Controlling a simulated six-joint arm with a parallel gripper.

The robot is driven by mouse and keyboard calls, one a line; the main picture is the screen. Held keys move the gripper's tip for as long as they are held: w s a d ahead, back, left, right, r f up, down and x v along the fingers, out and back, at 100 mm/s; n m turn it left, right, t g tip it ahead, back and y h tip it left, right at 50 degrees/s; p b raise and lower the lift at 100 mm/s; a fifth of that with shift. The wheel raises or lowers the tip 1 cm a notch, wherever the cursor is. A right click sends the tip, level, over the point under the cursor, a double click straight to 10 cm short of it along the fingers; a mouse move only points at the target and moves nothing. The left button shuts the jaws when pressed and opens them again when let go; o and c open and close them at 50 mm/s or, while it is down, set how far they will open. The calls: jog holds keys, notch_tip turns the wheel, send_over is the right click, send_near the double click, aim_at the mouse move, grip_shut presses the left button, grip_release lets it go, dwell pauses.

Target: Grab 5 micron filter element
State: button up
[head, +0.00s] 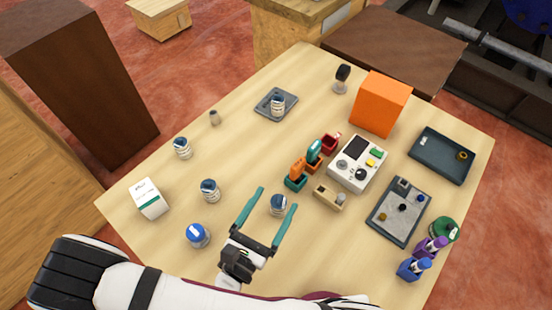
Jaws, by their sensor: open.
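Several similar small cylinders with dark blue and white bands stand on the table; their labels are too small to read, so I cannot tell which is the 5 micron filter element. One cylinder (278,207) appears between the fingertips of my gripper (279,197). My gripper has teal fingers, spread open, and holds nothing. I cannot tell its height over that cylinder. Another cylinder (210,190) stands to the left, a third (182,148) farther back left, and another (278,104) on a small grey tray (263,106) at the back.
A white carton (149,199) and a blue-lidded round container (198,235) are at the left. Coloured tools in holders (297,182), a white device (358,162) and an orange box (381,103) stand beyond my gripper. Dark trays (443,157) and purple and blue bottles (413,269) are right.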

send_near(282, 197)
jog(key=w, duration=0.1)
jog(key=w+d, duration=0.2)
jog(key=shift+f+n+t+y, duration=0.3)
jog(key=shift+f+n+y, duration=0.1)
jog(key=shift+w+d+f, duration=0.25)
jog(key=shift+w+d, duration=0.2)
jog(key=shift+w, duration=0.2)
jog(key=x, duration=0.6)
grip_shut()
